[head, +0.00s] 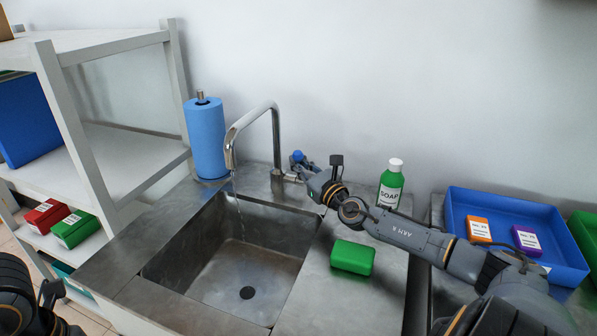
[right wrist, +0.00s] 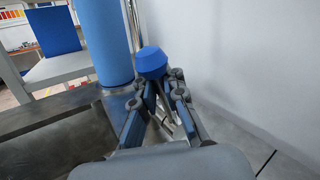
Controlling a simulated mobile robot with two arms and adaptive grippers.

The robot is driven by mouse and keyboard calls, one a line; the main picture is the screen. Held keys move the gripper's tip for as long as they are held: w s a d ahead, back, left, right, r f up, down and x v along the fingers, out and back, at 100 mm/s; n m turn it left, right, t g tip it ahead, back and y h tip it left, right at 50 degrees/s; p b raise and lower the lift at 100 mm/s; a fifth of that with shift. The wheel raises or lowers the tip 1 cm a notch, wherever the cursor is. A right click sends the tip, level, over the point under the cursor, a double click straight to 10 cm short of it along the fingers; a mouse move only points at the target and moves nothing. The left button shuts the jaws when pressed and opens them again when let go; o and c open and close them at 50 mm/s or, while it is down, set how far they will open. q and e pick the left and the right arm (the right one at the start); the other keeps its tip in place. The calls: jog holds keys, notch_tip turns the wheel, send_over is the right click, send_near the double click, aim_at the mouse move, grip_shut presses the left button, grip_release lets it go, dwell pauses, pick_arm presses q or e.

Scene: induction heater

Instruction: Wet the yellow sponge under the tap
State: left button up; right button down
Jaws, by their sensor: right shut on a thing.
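The steel tap (head: 277,135) arches over the sink (head: 250,280), and a thin stream of water (head: 240,215) falls from its spout. My right gripper (head: 301,164) is at the side of the tap's base, shut on the blue tap knob (head: 297,155). In the right wrist view the blue knob (right wrist: 151,62) sits at the fingertips of the right gripper (right wrist: 155,85). I see no yellow sponge in either view. A green block (head: 352,257), perhaps a sponge, lies on the counter right of the sink. Only part of my left arm shows at lower left.
A blue paper roll (head: 206,138) stands behind the sink's left corner. A green soap bottle (head: 391,184) stands behind my right arm. A blue tray (head: 560,265) with small boxes is at right. A white shelf (head: 130,160) stands at left. The basin is empty apart from water.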

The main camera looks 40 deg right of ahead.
jog(key=shift+a+f, duration=0.1)
jog(key=shift+f, duration=0.15)
jog(key=c, duration=1.7)
grip_release()
jog(key=shift+s, duration=0.1)
jog(key=shift+o, duration=1.3)
jog(key=shift+s+r, duration=0.15)
jog(key=shift+s, duration=0.05)
jog(key=shift+w+r, duration=0.1)
jog(key=shift+r, duration=0.05)
jog(key=shift+r, duration=0.3)
notch_tip(320, 180, up, 9)
jog(key=shift+r, duration=0.1)
